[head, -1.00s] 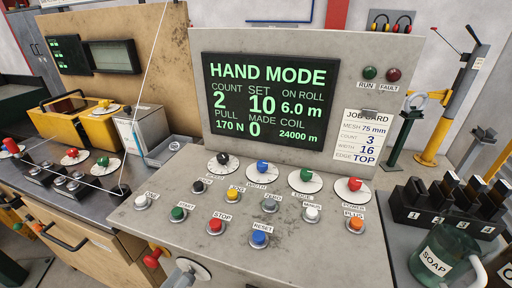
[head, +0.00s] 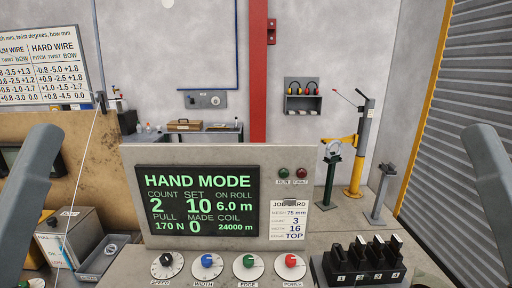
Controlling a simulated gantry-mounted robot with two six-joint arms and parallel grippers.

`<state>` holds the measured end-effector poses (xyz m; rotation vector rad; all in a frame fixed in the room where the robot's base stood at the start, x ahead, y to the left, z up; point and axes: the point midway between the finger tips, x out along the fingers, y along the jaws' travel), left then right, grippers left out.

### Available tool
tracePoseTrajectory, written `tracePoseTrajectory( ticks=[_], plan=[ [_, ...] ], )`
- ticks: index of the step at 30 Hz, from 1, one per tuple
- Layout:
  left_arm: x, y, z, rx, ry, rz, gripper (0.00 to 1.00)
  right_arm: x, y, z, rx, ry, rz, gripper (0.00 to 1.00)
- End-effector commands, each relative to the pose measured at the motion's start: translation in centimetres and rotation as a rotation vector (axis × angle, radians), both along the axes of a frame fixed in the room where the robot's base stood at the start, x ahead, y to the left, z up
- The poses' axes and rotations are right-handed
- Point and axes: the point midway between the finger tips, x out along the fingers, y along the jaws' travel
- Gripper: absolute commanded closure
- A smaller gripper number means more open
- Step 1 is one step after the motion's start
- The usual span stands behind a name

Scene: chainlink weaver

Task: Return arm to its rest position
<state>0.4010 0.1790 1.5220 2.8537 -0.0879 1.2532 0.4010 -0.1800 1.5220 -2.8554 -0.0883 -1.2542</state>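Grey arm links of mine rise at the left and right edges of the head view. Neither gripper shows, so I cannot see whether they hold anything. The control console (head: 340,165) stands in the middle. Its screen (head: 198,203) reads HAND MODE, count 2, set 10, on roll 6.0 m, pull 170 N, made 0, coil 24000 m. The job card (head: 289,220) reads mesh 75 mm, count 3, width 16, edge TOP. Below are the black speed knob (head: 167,264), blue width knob (head: 206,264), green edge knob (head: 248,266) and red power knob (head: 290,265).
A black rack with numbered blocks (head: 357,268) is right of the knobs. A grey box (head: 68,240) is at the left. Behind are a red post (head: 258,90), a yellow stand (head: 361,150), a wire chart (head: 40,65) and a shutter (head: 465,90).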

Motion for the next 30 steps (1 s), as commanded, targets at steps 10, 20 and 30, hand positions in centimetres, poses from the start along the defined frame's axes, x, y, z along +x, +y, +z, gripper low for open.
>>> tracePoseTrajectory(
  ticks=[10, 20, 30],
  plan=[
    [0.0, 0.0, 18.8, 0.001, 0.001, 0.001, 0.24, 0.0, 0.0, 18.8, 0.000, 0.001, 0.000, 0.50],
    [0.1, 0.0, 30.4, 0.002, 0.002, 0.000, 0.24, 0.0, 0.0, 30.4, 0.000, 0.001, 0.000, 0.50],
    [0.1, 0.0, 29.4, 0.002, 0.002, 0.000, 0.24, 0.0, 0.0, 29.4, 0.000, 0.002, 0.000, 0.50]
  ],
)
